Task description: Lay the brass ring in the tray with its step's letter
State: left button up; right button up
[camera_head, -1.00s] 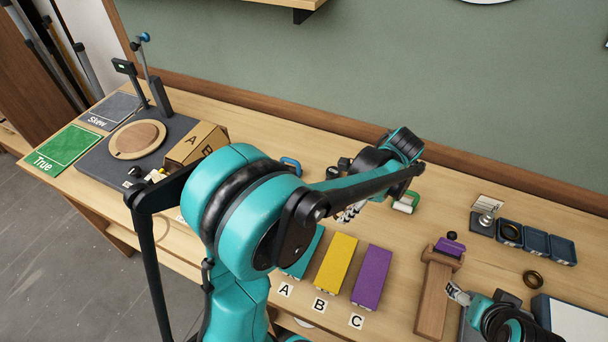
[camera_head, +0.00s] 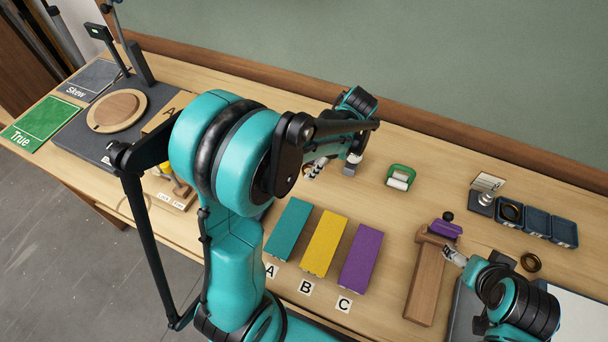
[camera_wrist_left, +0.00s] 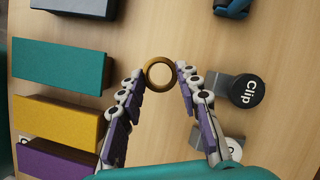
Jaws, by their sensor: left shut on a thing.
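My left gripper (camera_head: 315,168) hangs over the table behind the coloured blocks, partly hidden by my left arm. In the left wrist view its fingers (camera_wrist_left: 161,76) are shut on a brass ring (camera_wrist_left: 149,80) at the tips. Three dark blue trays stand in a row at the right: a left tray (camera_head: 501,220) with a brass ring (camera_head: 511,212) in it, a middle tray (camera_head: 537,221) and a right tray (camera_head: 565,231), both looking empty. I cannot read letters on them. Another brass ring (camera_head: 531,262) lies on the table in front. My right gripper (camera_head: 454,257) is near a wooden stand; its opening is unclear.
Teal (camera_head: 288,229), yellow (camera_head: 325,243) and purple (camera_head: 361,257) blocks stand by cards A, B and C. A black cap marked Clip (camera_wrist_left: 248,92) is right of my left gripper. The wooden stand (camera_head: 429,279) has a purple top.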

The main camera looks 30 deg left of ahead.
aim_at(301, 180)
pick_arm(q)
jog(key=shift+a+f, duration=0.6)
jog(key=shift+a, duration=0.35)
jog(key=shift+s+a+f, duration=0.1)
jog(key=shift+a+f, duration=0.05)
jog(key=shift+f, duration=0.05)
notch_tip(301, 180, down, 4)
jog(key=shift+r+b, duration=0.1)
jog(key=shift+b, duration=0.95)
jog(key=shift+r, duration=0.1)
jog(key=shift+f, duration=0.25)
jog(key=o, duration=0.9)
jog(key=shift+r, duration=0.1)
jog(key=shift+o, duration=0.2)
